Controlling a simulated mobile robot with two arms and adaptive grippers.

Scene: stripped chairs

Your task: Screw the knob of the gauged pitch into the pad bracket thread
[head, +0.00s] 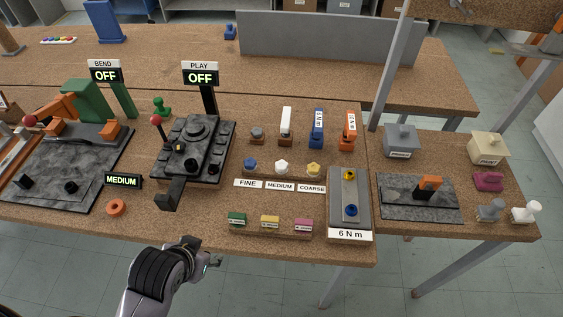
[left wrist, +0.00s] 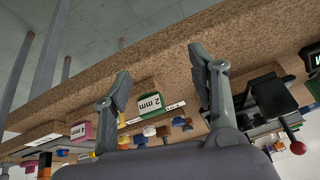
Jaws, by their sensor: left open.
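Three knobs stand in a row: blue (head: 250,164) behind the label FINE, white (head: 282,168) behind MEDIUM, yellow (head: 313,169) behind COARSE. A small display (head: 122,181) on the left reads MEDIUM. A dark bracket-like arm (head: 172,193) juts from the front of the PLAY fixture (head: 197,145); I cannot make out a thread on it. My left gripper (head: 208,257) is at the table's front edge, left of the coloured blocks. In the left wrist view it (left wrist: 160,85) is open and empty, with a green block (left wrist: 147,106) marked 2 mm beyond its fingers. My right gripper is not in view.
Green, yellow and pink blocks (head: 270,222) line the front edge. Torque drivers (head: 317,128) stand behind the knobs. A 6 N m stand (head: 348,200) is to their right. An orange ring (head: 116,207) lies front left. The BEND fixture (head: 70,160) fills the left.

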